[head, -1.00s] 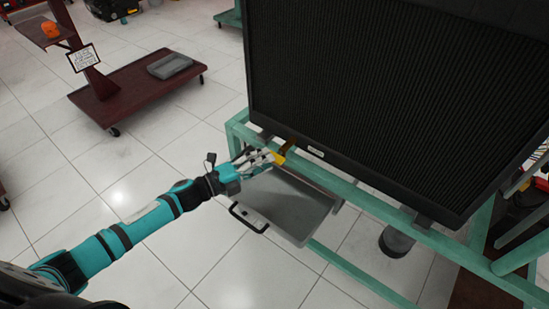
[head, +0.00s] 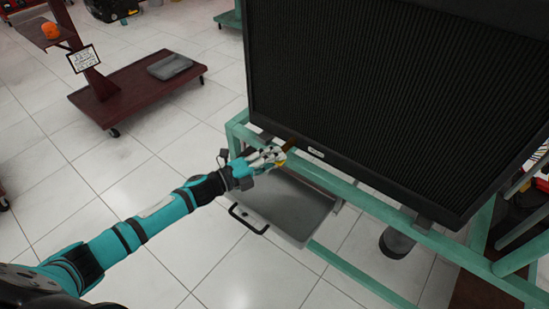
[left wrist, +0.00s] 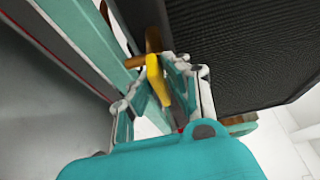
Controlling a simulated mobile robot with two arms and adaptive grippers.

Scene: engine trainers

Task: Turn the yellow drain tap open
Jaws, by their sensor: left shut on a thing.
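The yellow drain tap handle (left wrist: 157,80) shows in the left wrist view, between the fingers of my left gripper (left wrist: 180,82), with a brass pipe behind it. My left gripper (head: 273,158) is shut on the handle. In the head view only a small bit of the yellow handle (head: 281,163) shows at the fingertips, below the lower edge of the black radiator (head: 390,95). The rest of it is hidden by the fingers. My right gripper is not in view.
A teal frame (head: 350,192) carries the radiator. A grey drain tray (head: 285,205) with a black handle sits under the tap. A dark red trolley (head: 125,92) stands at the back left.

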